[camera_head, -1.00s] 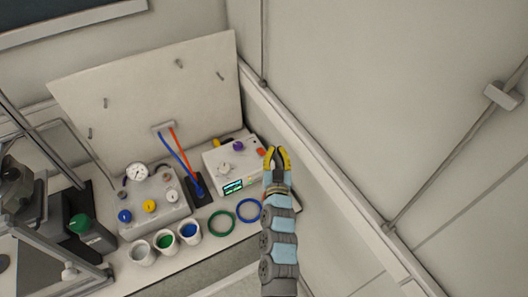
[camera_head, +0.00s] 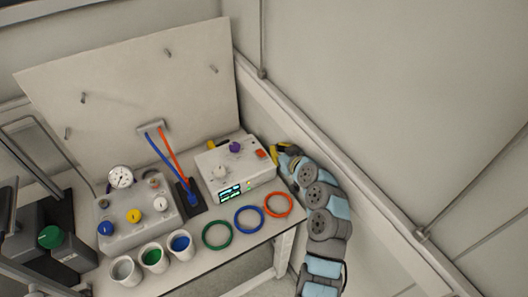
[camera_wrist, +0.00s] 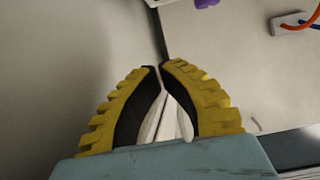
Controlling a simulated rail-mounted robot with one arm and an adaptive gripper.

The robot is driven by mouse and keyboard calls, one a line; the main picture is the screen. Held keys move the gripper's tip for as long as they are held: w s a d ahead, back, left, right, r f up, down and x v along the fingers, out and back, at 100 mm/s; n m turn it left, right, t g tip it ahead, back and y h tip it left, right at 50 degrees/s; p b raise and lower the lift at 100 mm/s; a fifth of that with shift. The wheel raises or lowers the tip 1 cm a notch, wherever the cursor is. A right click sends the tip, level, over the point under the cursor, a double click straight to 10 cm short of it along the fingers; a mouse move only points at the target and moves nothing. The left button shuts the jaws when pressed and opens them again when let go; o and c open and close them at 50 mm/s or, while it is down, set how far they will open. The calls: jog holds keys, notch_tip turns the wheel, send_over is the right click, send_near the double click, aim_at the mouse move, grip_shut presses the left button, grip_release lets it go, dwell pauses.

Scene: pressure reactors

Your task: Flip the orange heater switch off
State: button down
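The orange switch (camera_head: 261,154) sits on the top right part of a white heater box (camera_head: 240,174) with a lit display. My gripper (camera_head: 275,152) is just right of the switch, at the box's right edge, with its yellow fingers pointing left; I cannot tell whether it touches the box. In the wrist view the fingertips (camera_wrist: 161,67) come together with nothing visible between them. The switch does not show in the wrist view, and its on or off position is too small to tell.
A purple knob (camera_head: 235,146) and a white knob (camera_head: 219,172) share the box top. Green, blue and orange rings (camera_head: 278,204) lie in front. Left stand a gauge unit (camera_head: 140,225) and cups (camera_head: 181,243). The wall is close on the right.

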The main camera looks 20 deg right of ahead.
jog(key=shift+a+f+n+y, duration=0.1)
jog(key=shift+f+n+y, duration=0.05)
jog(key=shift+n+y, duration=0.15)
send_over(264, 154)
jog(key=shift+w+f+b, duration=0.2)
jog(key=shift+f, duration=0.8)
jog(key=shift+w+f+b, duration=0.2)
jog(key=shift+f, duration=0.75)
jog(key=shift+s+f, duration=0.2)
jog(key=shift+f, duration=0.8)
jog(key=shift+s+f, duration=0.15)
jog(key=shift+f, duration=0.85)
jog(key=shift+b, duration=0.3)
